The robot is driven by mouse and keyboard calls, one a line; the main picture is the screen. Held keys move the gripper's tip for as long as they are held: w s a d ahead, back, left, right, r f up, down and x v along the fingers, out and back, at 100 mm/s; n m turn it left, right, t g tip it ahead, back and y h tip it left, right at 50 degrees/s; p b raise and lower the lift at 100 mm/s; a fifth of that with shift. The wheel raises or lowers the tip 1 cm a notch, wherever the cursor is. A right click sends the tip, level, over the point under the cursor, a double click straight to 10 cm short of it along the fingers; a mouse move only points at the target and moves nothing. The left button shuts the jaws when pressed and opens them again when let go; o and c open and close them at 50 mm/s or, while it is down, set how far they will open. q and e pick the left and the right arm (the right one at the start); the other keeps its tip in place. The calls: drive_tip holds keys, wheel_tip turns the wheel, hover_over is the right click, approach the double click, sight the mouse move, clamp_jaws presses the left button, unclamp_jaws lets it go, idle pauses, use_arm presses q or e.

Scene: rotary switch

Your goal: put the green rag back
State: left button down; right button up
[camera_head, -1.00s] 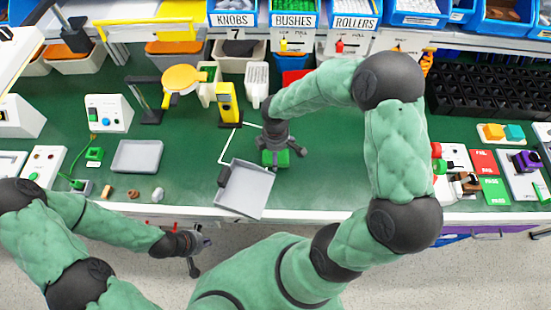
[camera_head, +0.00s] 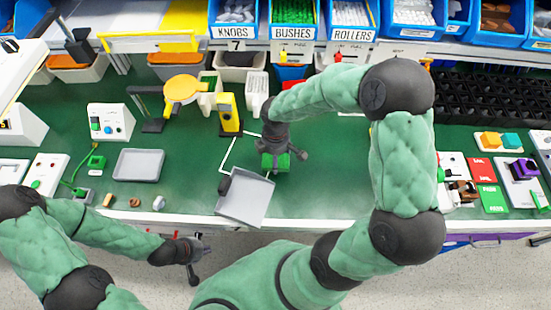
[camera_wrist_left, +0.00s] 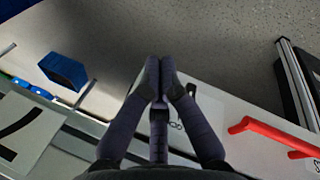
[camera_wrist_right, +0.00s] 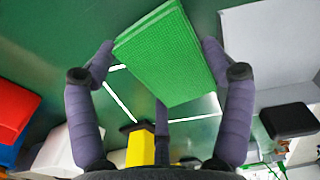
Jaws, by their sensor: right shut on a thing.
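The green rag (camera_head: 275,162), a flat thick green pad, is between the fingers of my right gripper (camera_head: 282,152) over the middle of the bench. In the right wrist view the rag (camera_wrist_right: 165,55) sits tilted between the two spread fingers (camera_wrist_right: 158,70), and my right gripper is shut on it. White outline lines (camera_wrist_right: 120,95) show on the green bench top below it. My left gripper (camera_head: 197,258) is in front of the bench edge, far from the rag. In the left wrist view its fingertips (camera_wrist_left: 160,75) meet with nothing between them.
A grey tray (camera_head: 245,200) lies just in front of the rag, with a black block (camera_head: 224,184) at its left edge. A yellow device (camera_head: 229,112) stands behind to the left. Blue bins (camera_head: 293,20) line the back. Another grey tray (camera_head: 138,165) lies left.

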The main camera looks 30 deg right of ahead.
drive_tip(key=s+a+r+p, duration=0.2)
drive_tip(key=s+r+p, duration=0.3)
drive_tip(key=s+r, duration=0.7)
drive_tip(key=m, duration=0.6)
hover_over(270, 168)
wheel_tip(270, 168, down, 4)
drive_tip(key=shift+r, duration=0.25)
drive_tip(key=w+a+f+m, duration=0.2)
drive_tip(key=w+m, duration=0.3)
drive_tip(key=w, duration=0.3)
drive_tip(key=shift+w+a+f+m, duration=0.25)
drive_tip(key=shift+a+f+m, duration=0.05)
drive_tip(key=shift+a+f, duration=0.1)
